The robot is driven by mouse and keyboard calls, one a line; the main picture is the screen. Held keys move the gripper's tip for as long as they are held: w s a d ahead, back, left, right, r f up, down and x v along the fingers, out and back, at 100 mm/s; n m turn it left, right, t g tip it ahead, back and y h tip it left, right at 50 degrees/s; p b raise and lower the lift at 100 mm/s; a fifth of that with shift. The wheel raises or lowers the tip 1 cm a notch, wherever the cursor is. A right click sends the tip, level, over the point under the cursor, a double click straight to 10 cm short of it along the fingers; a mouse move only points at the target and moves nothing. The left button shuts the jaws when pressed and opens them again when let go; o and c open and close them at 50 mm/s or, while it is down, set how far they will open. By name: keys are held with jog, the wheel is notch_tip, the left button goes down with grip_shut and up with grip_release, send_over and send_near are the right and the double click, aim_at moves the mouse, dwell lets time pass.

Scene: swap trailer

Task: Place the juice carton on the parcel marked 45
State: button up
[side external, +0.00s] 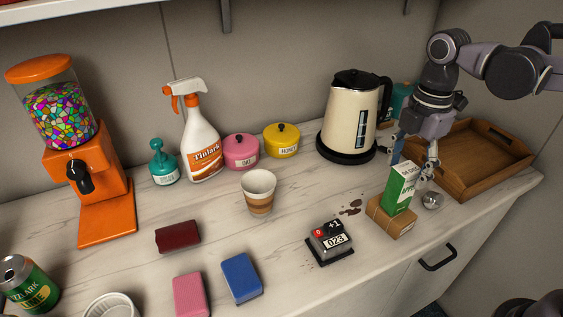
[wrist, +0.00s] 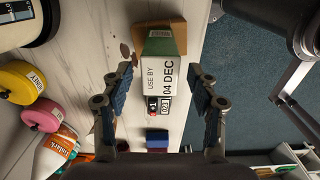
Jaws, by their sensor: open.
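The green and white juice carton (side external: 401,188) stands upright on a brown parcel (side external: 390,219) near the counter's front edge. In the wrist view the carton (wrist: 162,72) shows its white face reading "USE BY 04 DEC", and a corner of the parcel (wrist: 142,36) shows beyond it. My gripper (side external: 414,163) is open at the carton's upper part. Its fingers (wrist: 159,80) are on either side of the carton in the wrist view, with visible gaps on both sides. No number on the parcel can be read.
A wooden tray (side external: 483,184) lies right of my gripper, and a cream kettle (side external: 352,118) stands behind left. A small glass ball (side external: 432,201) lies beside the parcel. A counter device reading 023 (side external: 330,241) and a paper cup (side external: 258,192) stand left.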

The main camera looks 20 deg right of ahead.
aim_at(401, 187)
jog(key=shift+r, duration=3.2)
jog(key=shift+f, duration=6.1)
jog(key=shift+r, duration=0.1)
jog(key=shift+f, duration=0.2)
jog(key=r, duration=0.5)
jog(key=shift+s+d, duration=0.15)
jog(key=shift+d, duration=0.25)
jog(key=s+d+r, duration=0.4)
jog(key=d+r, duration=0.2)
jog(key=d, duration=0.4)
jog(key=w+a+f, duration=0.1)
jog(key=w+a, duration=0.2)
jog(key=w, duration=0.5)
jog(key=w+a+f, duration=0.2)
jog(key=w+a, duration=0.1)
jog(key=w, duration=0.5)
jog(key=shift+w, duration=0.25)
